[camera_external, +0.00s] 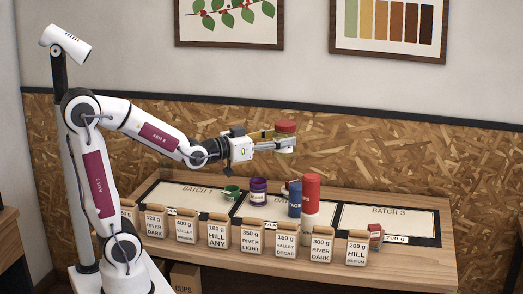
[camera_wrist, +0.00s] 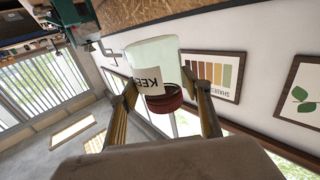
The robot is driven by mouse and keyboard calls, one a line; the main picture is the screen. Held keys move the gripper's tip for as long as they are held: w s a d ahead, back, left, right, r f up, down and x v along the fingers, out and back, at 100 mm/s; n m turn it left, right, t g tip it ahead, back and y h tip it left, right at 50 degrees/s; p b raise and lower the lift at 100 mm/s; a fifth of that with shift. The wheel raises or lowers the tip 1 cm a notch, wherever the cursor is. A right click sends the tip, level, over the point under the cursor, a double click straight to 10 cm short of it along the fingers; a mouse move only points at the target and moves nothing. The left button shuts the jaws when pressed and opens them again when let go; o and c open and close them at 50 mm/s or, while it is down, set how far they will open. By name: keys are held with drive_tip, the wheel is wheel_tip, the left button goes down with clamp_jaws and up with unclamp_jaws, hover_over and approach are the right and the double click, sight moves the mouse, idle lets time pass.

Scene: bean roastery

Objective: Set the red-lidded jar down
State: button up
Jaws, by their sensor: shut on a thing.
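The red-lidded jar (camera_external: 285,128) is held upright in the air above the back of the table, its red lid on top and its clear glass body partly hidden by the fingers. My gripper (camera_external: 280,145) is shut on the jar from the left, with the arm stretched out level. In the wrist view the jar (camera_wrist: 150,55) appears lid-down between the fingers of my gripper (camera_wrist: 163,105). It has a white label reading "KEE", the rest out of sight. The glass looks pale and see-through.
The table has BATCH 1 (camera_external: 170,193) and BATCH 3 (camera_external: 385,222) mats, with another between. A green cup (camera_external: 232,194), purple jar (camera_external: 258,191), blue container (camera_external: 294,203) and tall red-topped container (camera_external: 310,190) stand mid-table. A small red container (camera_external: 375,233) stands right.

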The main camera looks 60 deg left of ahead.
drive_tip(key=w+d+f, duration=1.2)
drive_tip(key=d+f, duration=0.3)
drive_tip(key=w+d+f, duration=1.2)
drive_tip(key=d+f, duration=0.2)
drive_tip(key=f, duration=0.1)
drive_tip(key=w+a+r+n+y, duration=0.2)
drive_tip(key=a+r+n+y, duration=0.1)
drive_tip(key=r+y, duration=0.1)
drive_tip(key=shift+w+a+r+y, duration=0.25)
drive_tip(key=shift+w+a+y, duration=0.05)
drive_tip(key=shift+w, duration=0.05)
drive_tip(key=shift+f, duration=0.1)
drive_tip(key=shift+f, duration=2.4)
drive_tip(key=shift+f, duration=0.1)
drive_tip(key=shift+f, duration=2.2)
drive_tip(key=shift+f, duration=0.25)
